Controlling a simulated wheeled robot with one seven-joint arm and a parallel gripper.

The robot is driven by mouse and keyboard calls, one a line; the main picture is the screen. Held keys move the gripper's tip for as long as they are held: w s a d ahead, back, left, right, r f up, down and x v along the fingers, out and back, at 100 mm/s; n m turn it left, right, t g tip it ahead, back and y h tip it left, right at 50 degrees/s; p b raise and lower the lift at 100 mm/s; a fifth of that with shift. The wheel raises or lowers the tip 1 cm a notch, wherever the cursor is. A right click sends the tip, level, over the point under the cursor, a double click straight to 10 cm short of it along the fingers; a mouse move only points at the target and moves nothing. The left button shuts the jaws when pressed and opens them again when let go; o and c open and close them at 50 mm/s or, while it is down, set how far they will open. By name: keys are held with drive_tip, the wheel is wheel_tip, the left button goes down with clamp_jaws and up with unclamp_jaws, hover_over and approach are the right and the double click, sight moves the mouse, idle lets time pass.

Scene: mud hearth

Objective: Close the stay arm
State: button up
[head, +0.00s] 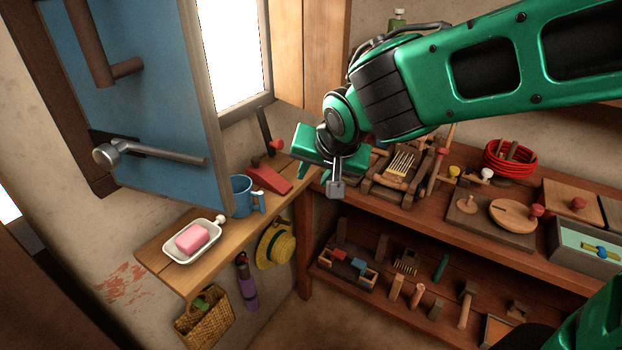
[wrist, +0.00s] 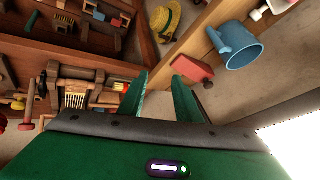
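A dark bar with a red knob (head: 266,130), which looks like the stay arm, stands tilted at the window's lower right corner, above the wooden sill. I cannot tell how far it is swung. My gripper (head: 322,158) is to the right of it, apart from it, above the lower shelf unit. In the wrist view my gripper's two green fingers (wrist: 160,88) stand apart with nothing between them, so it is open and empty. I cannot make out the bar in the wrist view.
The sill (head: 160,255) holds a pink soap in a white dish (head: 176,254), a blue mug (head: 241,197) and a red wedge-shaped block (head: 270,177). The blue shutter (head: 150,90) with a metal lever (head: 160,153) stands at left. Shelves (head: 400,215) crowded with tools fill the right.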

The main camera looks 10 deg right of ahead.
drive_tip(key=a+v, duration=0.1)
drive_tip(key=v, duration=0.5)
drive_tip(key=shift+d, duration=0.5)
